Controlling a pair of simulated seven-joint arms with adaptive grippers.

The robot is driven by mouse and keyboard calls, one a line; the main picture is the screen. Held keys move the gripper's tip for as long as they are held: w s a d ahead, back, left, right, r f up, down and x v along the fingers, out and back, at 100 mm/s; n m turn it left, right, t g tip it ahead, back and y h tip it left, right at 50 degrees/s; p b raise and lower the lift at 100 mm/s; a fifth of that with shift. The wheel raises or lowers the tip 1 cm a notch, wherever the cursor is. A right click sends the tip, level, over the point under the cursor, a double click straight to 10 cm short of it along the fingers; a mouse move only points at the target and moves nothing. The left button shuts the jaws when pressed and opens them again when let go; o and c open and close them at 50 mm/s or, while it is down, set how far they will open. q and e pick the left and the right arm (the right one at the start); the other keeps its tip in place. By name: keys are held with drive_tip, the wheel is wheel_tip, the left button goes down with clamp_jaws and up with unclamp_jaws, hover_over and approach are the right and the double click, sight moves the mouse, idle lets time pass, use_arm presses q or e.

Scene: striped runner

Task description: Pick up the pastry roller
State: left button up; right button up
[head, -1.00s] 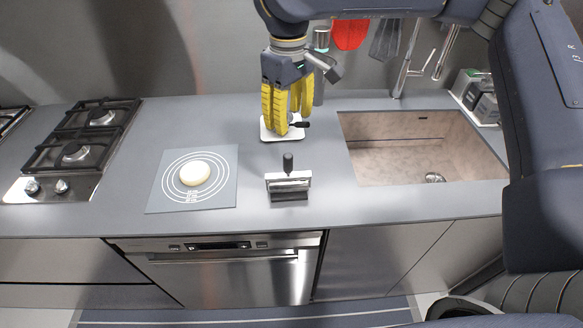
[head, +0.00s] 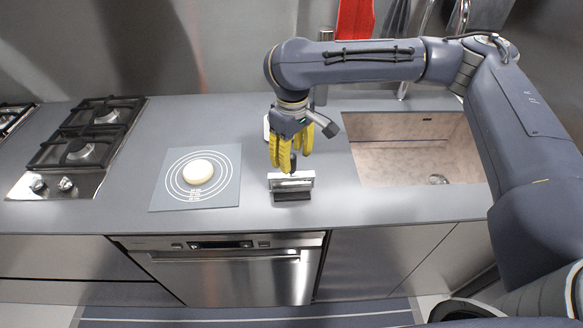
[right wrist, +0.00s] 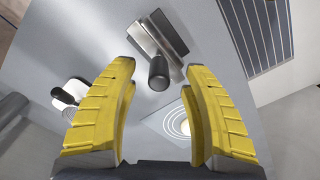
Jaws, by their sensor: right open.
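The pastry roller (head: 293,184) is a silver bar with a black handle, lying on the grey counter right of the mat, a dark strip along its front side. My right gripper (head: 290,160) has yellow fingers pointing down, and they overlap the handle in the head view. In the right wrist view the roller's silver part (right wrist: 158,36) is beyond the fingertips. Its black handle (right wrist: 158,74) points back into the gap between the open fingers (right wrist: 158,75). Nothing is gripped. My left gripper is not in view.
A grey mat (head: 225,195) with white rings holds a pale dough disc (head: 198,171). A gas hob (head: 85,150) is at left and a sink (head: 415,160) at right. A small white board with a dark-handled tool (right wrist: 68,92) lies behind the roller.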

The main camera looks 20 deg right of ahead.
sight(292, 169)
drive_tip(key=shift+w+f, duration=0.15)
drive_tip(key=shift+f, duration=2.5)
drive_tip(key=shift+c, duration=0.2)
clamp_jaws()
